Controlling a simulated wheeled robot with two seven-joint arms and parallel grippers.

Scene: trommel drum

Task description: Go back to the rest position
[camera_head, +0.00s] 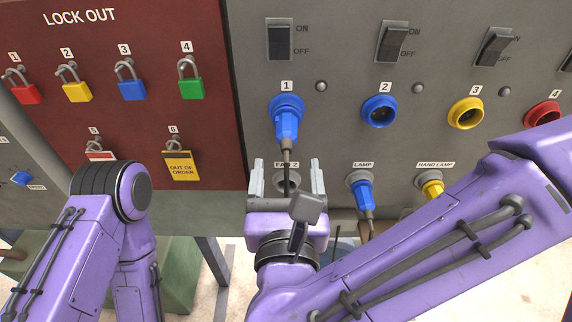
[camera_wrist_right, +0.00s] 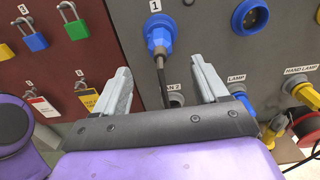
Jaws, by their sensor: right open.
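My right gripper (camera_head: 286,180) is open and empty in front of the grey panel, just below a blue plug (camera_head: 287,127). That plug sits in blue socket 1 (camera_head: 286,105), and its dark cable hangs down between the open fingers. In the right wrist view the two fingers of the right gripper (camera_wrist_right: 160,85) stand apart, with the plug (camera_wrist_right: 160,42) beyond them. My left arm shows at the lower left in the head view, but its gripper is out of view.
The grey panel (camera_head: 340,120) has switches, blue socket 2 (camera_head: 380,111), yellow socket 3 (camera_head: 466,113) and red socket 4 (camera_head: 543,113). Below are a blue lamp plug (camera_head: 364,190) and a yellow hand lamp plug (camera_head: 433,190). The red lock-out board (camera_head: 110,125) with padlocks stands left.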

